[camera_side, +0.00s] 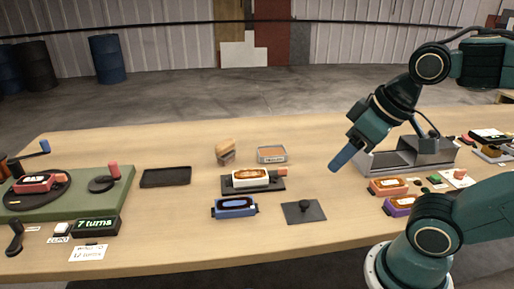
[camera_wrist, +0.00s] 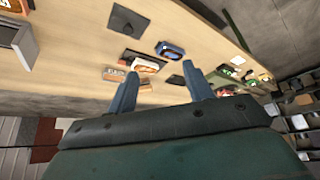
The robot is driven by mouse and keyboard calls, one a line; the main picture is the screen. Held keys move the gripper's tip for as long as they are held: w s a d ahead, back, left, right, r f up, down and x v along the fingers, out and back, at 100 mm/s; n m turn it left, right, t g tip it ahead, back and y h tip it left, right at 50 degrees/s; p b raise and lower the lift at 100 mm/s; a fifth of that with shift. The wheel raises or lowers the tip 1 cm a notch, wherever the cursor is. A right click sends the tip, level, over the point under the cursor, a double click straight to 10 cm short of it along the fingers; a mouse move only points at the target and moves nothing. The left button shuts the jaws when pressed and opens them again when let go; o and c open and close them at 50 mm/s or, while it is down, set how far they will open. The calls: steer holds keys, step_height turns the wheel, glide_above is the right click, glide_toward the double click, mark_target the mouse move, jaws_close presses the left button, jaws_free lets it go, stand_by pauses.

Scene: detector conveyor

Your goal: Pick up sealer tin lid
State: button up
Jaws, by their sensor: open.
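A flat dark grey square plate with a small black knob, which looks like the sealer tin lid (camera_side: 304,211), lies on the table in the side view, right of the blue tray. A grey open tin with orange-brown filling and a label (camera_side: 272,155) stands further back. My gripper (camera_side: 337,163) is tilted down in the air, above and right of the plate, apart from it. In the wrist view its two blue fingers (camera_wrist: 159,72) are spread, with nothing between them.
A blue tray (camera_side: 235,208) and a white tray on a dark mat (camera_side: 253,178) stand left of the plate. A wood-topped block (camera_side: 226,151) and an empty black tray (camera_side: 165,177) are further left. A grey metal bin (camera_side: 408,156) and small coloured trays stand right.

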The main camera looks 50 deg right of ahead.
steer(key=w+d+f+m+g+y, duration=0.1)
steer(key=w+d+f+m+g, duration=0.4)
steer(key=w+d+f+m, duration=0.5)
steer(key=w+d+m, duration=0.1)
steer(key=d+m, duration=0.1)
steer(key=m, duration=0.5)
steer(key=shift+m+g+y, duration=0.3)
steer(key=shift+m+y, duration=0.1)
steer(key=shift+a+f, duration=0.1)
steer(key=shift+f, duration=0.05)
glide_above(304, 202)
steer(key=d, duration=0.1)
steer(key=shift+d+f, duration=0.15)
steer(key=shift+f, duration=3.95)
steer(key=shift+f, duration=0.15)
steer(key=shift+a+f, duration=0.2)
steer(key=shift+f, duration=0.6)
steer(key=shift+a+f, duration=0.15)
steer(key=shift+f, duration=0.65)
steer(key=shift+a+f, duration=0.2)
steer(key=shift+f, duration=0.6)
